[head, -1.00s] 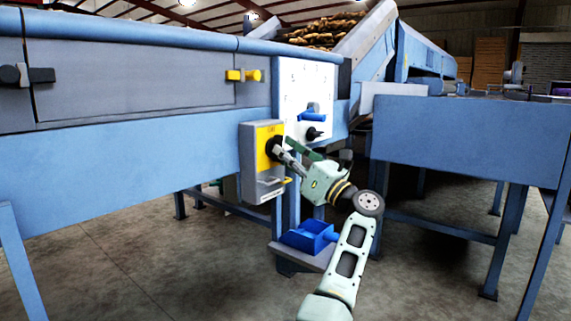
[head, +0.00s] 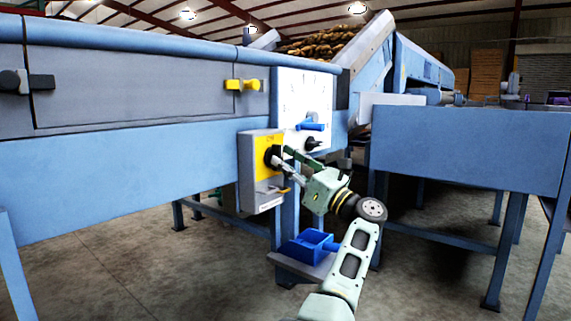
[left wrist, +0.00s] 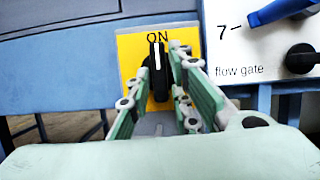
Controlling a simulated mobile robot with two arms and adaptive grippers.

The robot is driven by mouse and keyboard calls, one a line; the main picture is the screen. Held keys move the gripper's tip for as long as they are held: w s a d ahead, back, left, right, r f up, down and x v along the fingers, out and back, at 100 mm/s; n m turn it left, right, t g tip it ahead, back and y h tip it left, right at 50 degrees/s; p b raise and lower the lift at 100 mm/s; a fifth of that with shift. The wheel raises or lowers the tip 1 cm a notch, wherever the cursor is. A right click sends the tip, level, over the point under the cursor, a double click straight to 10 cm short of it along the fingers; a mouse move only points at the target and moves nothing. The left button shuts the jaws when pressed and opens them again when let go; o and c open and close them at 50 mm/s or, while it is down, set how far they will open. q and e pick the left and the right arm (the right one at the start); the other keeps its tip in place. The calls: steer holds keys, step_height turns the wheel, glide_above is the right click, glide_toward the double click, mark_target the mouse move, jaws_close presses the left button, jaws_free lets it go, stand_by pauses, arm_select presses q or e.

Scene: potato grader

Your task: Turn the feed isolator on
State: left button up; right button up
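The feed isolator (head: 247,185) is a grey box with a yellow plate and a black rotary knob, mounted on the blue machine frame. In the left wrist view, the yellow plate (left wrist: 129,52) reads ON at the top. The knob (left wrist: 157,84) stands upright there, its white line pointing up at ON. My left gripper (head: 279,158) is at the knob. In the left wrist view its fingers (left wrist: 159,74) flank the knob closely, one on each side, and appear closed on it. The fingers hide part of the knob's lower sides. My right gripper is out of view.
Right of the isolator is a white flow gate panel (head: 290,84) with a blue lever (head: 312,126) and a black knob (head: 313,144). A yellow latch (head: 243,85) is above.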

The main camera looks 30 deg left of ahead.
arm_select(q)
steer(key=shift+o, duration=1.1)
steer(key=shift+r, duration=0.1)
steer(key=v, duration=1.2)
